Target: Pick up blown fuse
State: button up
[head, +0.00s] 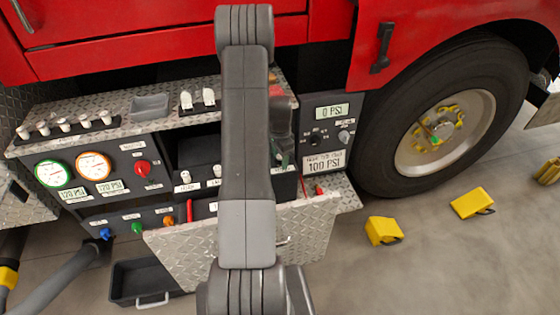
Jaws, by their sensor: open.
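I cannot make out a blown fuse for certain; it may be hidden behind my arm or too small to tell. My arm link stands upright across the middle of the head view and covers the centre of the pump panel (110,150). My gripper's fingers do not show; a dark grey and reddish shape just right of the link may be part of my wrist, but I cannot tell. Small white switch-like pieces (186,100) stand on the panel's upper shelf, left of my arm. Below them is a dark recess with more small white pieces (185,177).
A shallow grey tray (150,107) sits on the metal shelf. An open drawer with a diamond-plate front (185,255) juts out below, holding red-handled items (189,210). A black bin (125,292) is on the floor. Yellow chocks (383,231) lie by the wheel (385,150). Floor at lower right is clear.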

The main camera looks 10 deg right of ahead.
jog(key=c, duration=1.1)
jog(key=shift+o, duration=0.2)
